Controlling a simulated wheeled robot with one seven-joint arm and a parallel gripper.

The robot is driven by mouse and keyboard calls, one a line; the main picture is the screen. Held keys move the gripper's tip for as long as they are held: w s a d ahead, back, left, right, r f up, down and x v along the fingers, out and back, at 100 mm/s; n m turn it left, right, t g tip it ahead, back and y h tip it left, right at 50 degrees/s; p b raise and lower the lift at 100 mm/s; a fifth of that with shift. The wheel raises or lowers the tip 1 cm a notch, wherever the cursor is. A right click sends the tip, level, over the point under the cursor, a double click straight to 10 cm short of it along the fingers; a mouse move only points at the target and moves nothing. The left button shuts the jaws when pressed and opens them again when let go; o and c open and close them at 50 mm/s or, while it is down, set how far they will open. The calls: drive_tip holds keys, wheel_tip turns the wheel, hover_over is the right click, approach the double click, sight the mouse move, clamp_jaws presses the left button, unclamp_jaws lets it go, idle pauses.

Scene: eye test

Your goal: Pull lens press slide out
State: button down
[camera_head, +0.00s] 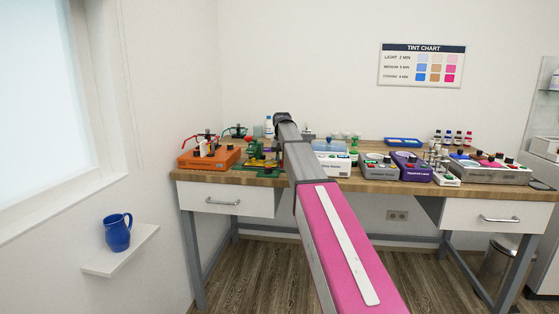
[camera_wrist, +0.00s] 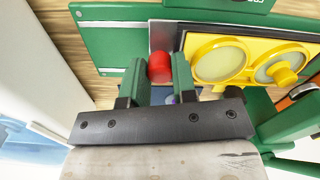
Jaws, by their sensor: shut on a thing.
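My gripper (camera_wrist: 159,72) has its two green fingers on either side of a red knob (camera_wrist: 160,66) and is shut on it. The knob sits at the left of a yellow slide (camera_wrist: 236,42) with two round pale lenses, set against a dark edge. Green press parts (camera_wrist: 115,45) lie around them. In the head view the green and yellow lens press (camera_head: 262,158) stands on the workbench, left of my arm. My gripper is not clear there, and how far the slide is out cannot be told.
The wooden workbench (camera_head: 375,187) carries an orange device (camera_head: 210,158) left of the press. A white device (camera_head: 332,165), a grey one (camera_head: 376,166) and a purple one (camera_head: 411,167) stand to the right. A blue mug (camera_head: 117,233) sits on a wall shelf.

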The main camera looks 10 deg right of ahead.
drive_tip(key=d, duration=0.1)
drive_tip(key=s+d, duration=0.1)
drive_tip(key=d, duration=0.1)
drive_tip(key=shift+d, duration=0.1)
drive_tip(key=c, duration=1.2)
unclamp_jaws()
drive_tip(key=shift+r, duration=0.1)
wheel_tip(320, 180, up, 11)
drive_tip(key=shift+f, duration=0.15)
